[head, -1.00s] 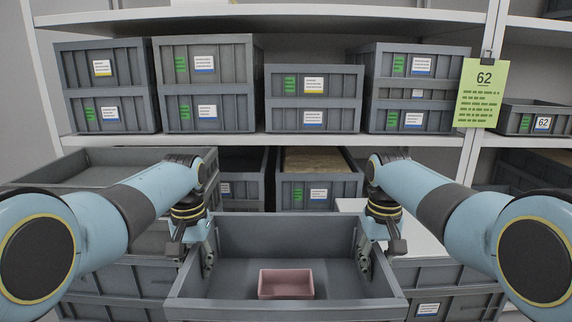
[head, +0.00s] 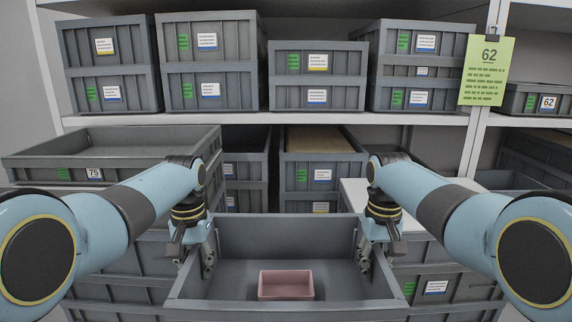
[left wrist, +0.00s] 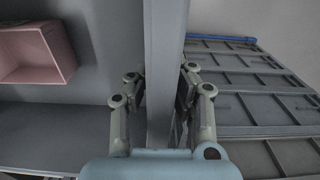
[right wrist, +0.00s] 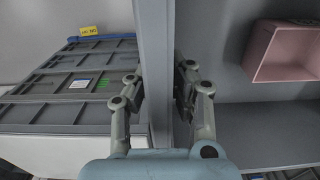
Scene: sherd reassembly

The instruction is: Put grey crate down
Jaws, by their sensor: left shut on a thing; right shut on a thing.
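The grey crate (head: 240,298) is in front of me in the head view, held level between my two grippers. A small pink box (head: 286,284) lies inside it on the floor of the crate. My left gripper (head: 207,252) is shut on the crate's left wall, one finger on each side, as the left wrist view (left wrist: 160,100) shows. My right gripper (head: 365,252) is shut on the right wall in the same way, as the right wrist view (right wrist: 158,95) shows. The crate's underside is hidden.
A stack of grey crates topped by a wide open crate (head: 150,141) stands to the left. A white surface (head: 356,196) and more stacked crates (head: 440,285) are at the right. Behind is a shelf (head: 380,118) with several crates and a green sheet marked 62 (head: 487,72).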

